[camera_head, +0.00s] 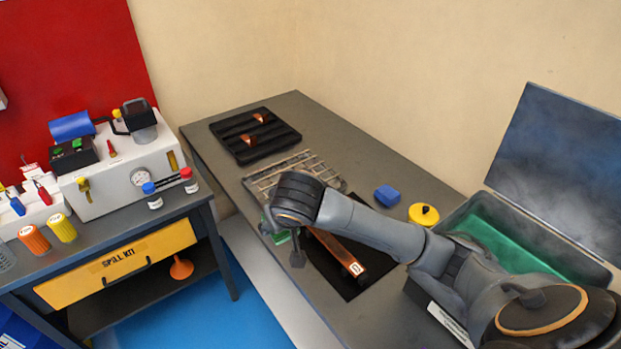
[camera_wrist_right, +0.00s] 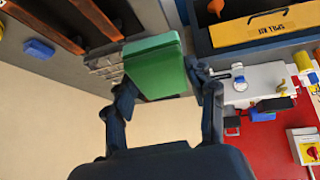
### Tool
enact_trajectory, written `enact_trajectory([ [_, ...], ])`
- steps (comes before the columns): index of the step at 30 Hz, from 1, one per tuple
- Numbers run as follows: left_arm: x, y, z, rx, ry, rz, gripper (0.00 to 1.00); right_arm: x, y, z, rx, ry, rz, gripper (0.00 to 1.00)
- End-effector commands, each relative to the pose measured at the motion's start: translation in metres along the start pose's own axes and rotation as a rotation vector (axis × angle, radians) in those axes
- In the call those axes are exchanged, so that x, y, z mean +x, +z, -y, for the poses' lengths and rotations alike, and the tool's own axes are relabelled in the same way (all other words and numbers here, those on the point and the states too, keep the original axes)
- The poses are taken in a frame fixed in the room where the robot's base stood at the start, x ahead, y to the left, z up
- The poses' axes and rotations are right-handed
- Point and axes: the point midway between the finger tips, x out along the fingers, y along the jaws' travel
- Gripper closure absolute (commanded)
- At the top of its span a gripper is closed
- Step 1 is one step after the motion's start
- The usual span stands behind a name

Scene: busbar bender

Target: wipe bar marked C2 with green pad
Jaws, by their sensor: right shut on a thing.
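My right gripper (camera_head: 280,237) is shut on the green pad (camera_wrist_right: 155,68), gripping it between both fingers in the right wrist view. In the head view only a small part of the pad (camera_head: 281,238) shows beside the far end of a copper bar (camera_head: 338,250). The bar lies on a black mat (camera_head: 335,279), with a pale mark at its near end too small to read surely. In the wrist view copper strips (camera_wrist_right: 96,18) show at the upper left, beyond the pad. I cannot tell whether the pad touches a bar. My left gripper is not in view.
A wire rack (camera_head: 300,166) and a black tray (camera_head: 254,153) with copper pieces lie farther back. A blue block (camera_head: 387,195), a yellow round container (camera_head: 423,215) and an open green-lined box (camera_head: 520,243) are at the right. A spill kit bench (camera_head: 120,262) stands left.

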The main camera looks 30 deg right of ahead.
Motion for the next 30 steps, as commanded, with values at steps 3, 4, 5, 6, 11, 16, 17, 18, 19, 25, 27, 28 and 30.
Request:
enact_trajectory([
  [3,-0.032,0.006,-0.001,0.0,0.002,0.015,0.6,0.026,-0.025,-0.029,0.146,0.065,0.066,0.7],
  [4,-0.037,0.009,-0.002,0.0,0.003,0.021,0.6,0.035,-0.028,-0.037,0.185,0.08,0.081,0.7],
  [5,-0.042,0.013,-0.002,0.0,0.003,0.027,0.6,0.043,-0.031,-0.045,0.223,0.095,0.096,0.7],
  [6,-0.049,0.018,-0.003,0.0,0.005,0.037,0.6,0.053,-0.034,-0.056,0.275,0.113,0.114,0.7],
  [11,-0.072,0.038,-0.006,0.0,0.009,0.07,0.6,0.086,-0.039,-0.098,0.46,0.174,0.172,0.7],
  [16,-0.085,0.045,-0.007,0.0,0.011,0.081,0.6,0.106,-0.036,-0.13,0.589,0.21,0.205,0.7],
  [17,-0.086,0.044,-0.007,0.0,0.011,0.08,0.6,0.109,-0.036,-0.133,0.603,0.214,0.209,0.7],
  [18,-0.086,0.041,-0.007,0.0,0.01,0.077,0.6,0.111,-0.035,-0.137,0.617,0.217,0.213,0.7],
  [19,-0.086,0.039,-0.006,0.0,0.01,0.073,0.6,0.113,-0.034,-0.138,0.625,0.218,0.214,0.7],
  [25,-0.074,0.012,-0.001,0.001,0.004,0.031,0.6,0.123,-0.028,-0.141,0.638,0.222,0.216,0.7],
  [27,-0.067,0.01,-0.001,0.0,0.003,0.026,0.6,0.129,-0.024,-0.14,0.637,0.222,0.216,0.7],
  [28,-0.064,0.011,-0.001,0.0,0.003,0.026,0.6,0.131,-0.022,-0.139,0.637,0.222,0.216,0.7],
  [30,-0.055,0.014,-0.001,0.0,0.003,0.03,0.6,0.137,-0.018,-0.139,0.636,0.222,0.216,0.7],
])
